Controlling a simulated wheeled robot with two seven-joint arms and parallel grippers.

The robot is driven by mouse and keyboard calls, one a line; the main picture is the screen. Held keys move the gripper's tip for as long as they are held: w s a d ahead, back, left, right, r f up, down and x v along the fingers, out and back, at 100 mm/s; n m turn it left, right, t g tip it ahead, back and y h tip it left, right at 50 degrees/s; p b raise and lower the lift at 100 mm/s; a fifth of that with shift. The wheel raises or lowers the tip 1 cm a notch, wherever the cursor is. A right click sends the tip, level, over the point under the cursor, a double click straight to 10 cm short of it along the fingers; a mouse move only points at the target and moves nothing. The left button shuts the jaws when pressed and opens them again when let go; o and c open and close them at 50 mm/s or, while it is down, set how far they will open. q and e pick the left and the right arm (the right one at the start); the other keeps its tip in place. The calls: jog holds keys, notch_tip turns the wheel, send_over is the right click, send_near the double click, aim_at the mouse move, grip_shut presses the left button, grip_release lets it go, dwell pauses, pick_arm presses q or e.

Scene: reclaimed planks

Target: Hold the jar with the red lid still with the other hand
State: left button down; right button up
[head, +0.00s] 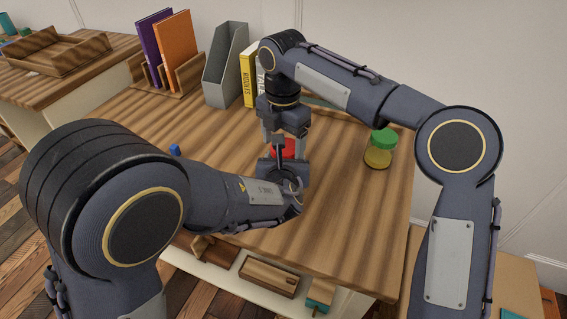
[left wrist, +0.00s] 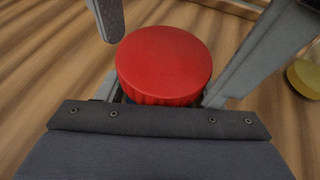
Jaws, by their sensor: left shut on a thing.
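The jar's red lid (head: 284,149) shows in the middle of the table in the head view. In the left wrist view the lid (left wrist: 163,62) is seen from above, and the jar's body is mostly hidden below it. My left gripper (head: 285,172) is shut on the jar from the near side, low beneath the lid. My right gripper (head: 281,148) points down from above at the lid. Its fingers (left wrist: 185,62) stand apart on either side of the lid in the left wrist view, so it looks open.
A green-lidded jar (head: 379,148) with yellow contents stands to the right on the wooden table (head: 345,215). A small blue object (head: 175,150) lies to the left. Books (head: 176,45) and a grey file holder (head: 227,65) stand at the back. The table's front right is clear.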

jog(key=shift+s, duration=0.1)
jog(key=shift+r, duration=2.3)
jog(key=shift+c, duration=0.5)
jog(key=shift+r+n, duration=1.7)
jog(key=shift+f, duration=4.05)
